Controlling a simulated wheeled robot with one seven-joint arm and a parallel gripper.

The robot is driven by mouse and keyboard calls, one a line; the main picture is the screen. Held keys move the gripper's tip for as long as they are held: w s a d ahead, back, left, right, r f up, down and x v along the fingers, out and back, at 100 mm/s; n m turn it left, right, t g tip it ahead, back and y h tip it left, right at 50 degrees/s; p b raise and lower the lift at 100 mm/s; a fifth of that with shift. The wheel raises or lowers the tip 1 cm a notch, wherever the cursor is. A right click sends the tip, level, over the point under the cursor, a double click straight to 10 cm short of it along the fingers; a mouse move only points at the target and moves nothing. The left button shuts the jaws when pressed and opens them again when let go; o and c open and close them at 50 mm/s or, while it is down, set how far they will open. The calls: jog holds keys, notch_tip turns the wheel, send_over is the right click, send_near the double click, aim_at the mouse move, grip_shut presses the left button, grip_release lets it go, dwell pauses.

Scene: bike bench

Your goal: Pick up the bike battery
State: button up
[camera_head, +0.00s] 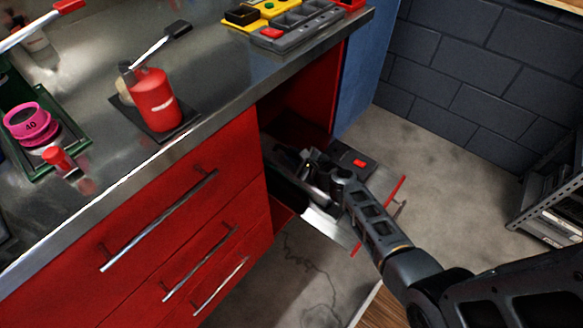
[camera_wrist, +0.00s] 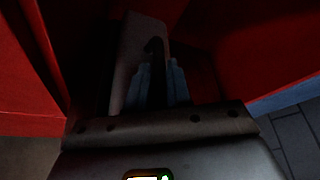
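My gripper (camera_head: 306,163) reaches into the opening of the red cabinet, over a pulled-out drawer (camera_head: 326,228). In the wrist view its two blue-grey fingertips (camera_wrist: 158,72) stand on either side of a narrow dark bar. A long grey-black body (camera_wrist: 138,38) lies under and beyond them; it may be the bike battery, but the dark picture does not settle it. I cannot tell whether the fingers touch the bar. In the head view, a black piece with a red patch (camera_head: 358,163) shows in the drawer just right of my gripper. My wrist and fingers hide much of the drawer.
The metal worktop (camera_head: 95,100) overhangs the opening. It carries a red bottle (camera_head: 153,98), a pink tape roll (camera_head: 30,124) and a tool organizer (camera_head: 305,22). Red cabinet walls (camera_wrist: 240,45) close in around my gripper. A grey shelf (camera_head: 545,205) stands right; the floor between is clear.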

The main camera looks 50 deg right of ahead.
grip_shut()
dwell(1.0)
